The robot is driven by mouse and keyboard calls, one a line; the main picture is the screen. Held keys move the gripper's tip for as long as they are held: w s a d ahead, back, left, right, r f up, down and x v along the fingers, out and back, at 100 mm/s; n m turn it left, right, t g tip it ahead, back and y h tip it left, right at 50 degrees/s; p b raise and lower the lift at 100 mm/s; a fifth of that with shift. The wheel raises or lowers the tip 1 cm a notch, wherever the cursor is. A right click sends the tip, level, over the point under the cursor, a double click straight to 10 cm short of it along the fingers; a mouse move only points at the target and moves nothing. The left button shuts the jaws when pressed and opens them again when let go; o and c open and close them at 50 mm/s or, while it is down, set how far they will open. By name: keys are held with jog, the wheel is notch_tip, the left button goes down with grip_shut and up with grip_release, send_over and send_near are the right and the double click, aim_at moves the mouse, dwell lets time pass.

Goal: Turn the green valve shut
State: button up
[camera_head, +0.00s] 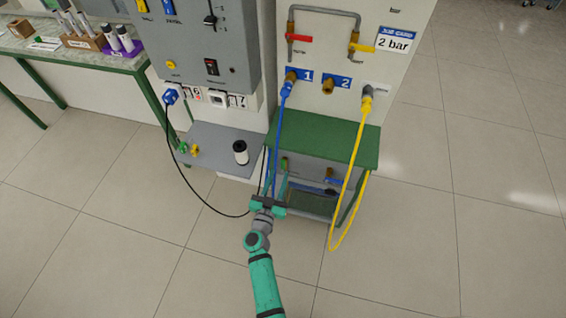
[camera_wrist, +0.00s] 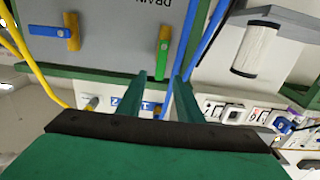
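The green valve handle (camera_wrist: 163,60) stands lengthwise up the picture in the wrist view, with a little brass showing at it. It sits on a grey panel (camera_wrist: 110,60) lettered "DRAIN", which appears upside down. My gripper (camera_wrist: 160,82) is open, its two teal fingers apart and nothing held between them. The handle's near end lies between the fingertips in the picture; I cannot tell whether they reach it in depth. In the head view my gripper (camera_head: 274,190) is low in front of the green-topped stand, and the green handle (camera_head: 284,162) is small there.
A blue lever valve (camera_wrist: 43,32) lies crosswise on the same panel. A blue hose (camera_head: 277,140) hangs close by my gripper, and a yellow hose (camera_head: 351,195) loops at the right. The green shelf (camera_head: 330,143) overhangs the panel. A white cylinder (camera_head: 240,152) stands on a grey shelf.

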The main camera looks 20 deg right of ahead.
aim_at(283, 164)
jog(key=x, duration=0.5)
jog(key=shift+w+d, duration=0.15)
jog(key=shift+w, duration=0.15)
jog(key=shift+w+d, duration=0.45)
jog(key=shift+d, duration=0.05)
jog(key=shift+w, duration=0.15)
jog(key=shift+a, duration=0.15)
grip_shut()
